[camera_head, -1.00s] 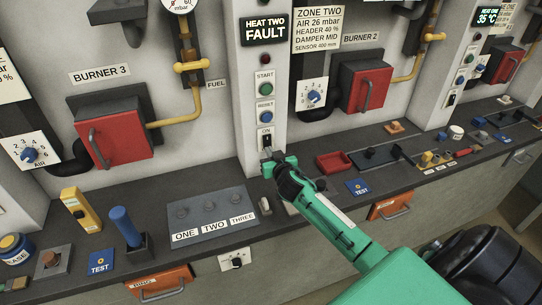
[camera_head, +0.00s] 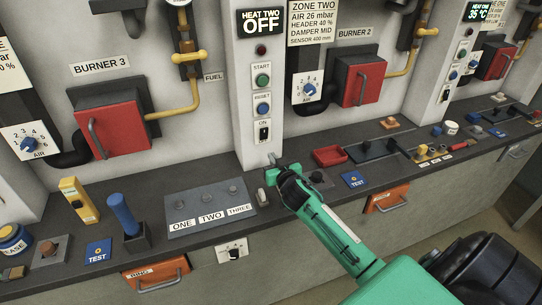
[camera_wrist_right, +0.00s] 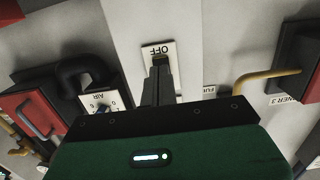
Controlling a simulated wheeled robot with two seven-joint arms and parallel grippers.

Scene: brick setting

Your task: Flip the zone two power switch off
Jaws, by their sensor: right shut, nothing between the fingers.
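The zone two power switch (camera_head: 264,131) is a small black rocker on a white plate, low on the white column under the START and RESET buttons. The display (camera_head: 261,22) above reads HEAT TWO OFF. My right gripper (camera_head: 272,158) is just below the switch in the head view, apart from it, with its fingers shut and empty. In the right wrist view the shut fingers (camera_wrist_right: 159,80) point at the switch plate (camera_wrist_right: 158,50), which shows the word OFF; the fingertips cover part of the switch. My left gripper is not in view.
A grey panel (camera_head: 211,219) labelled ONE, TWO, THREE lies on the dark bench left of my right arm. A red tray (camera_head: 329,157) and a blue TEST tag (camera_head: 354,180) lie to its right. Burner 2's red box (camera_head: 364,84) is right of the column.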

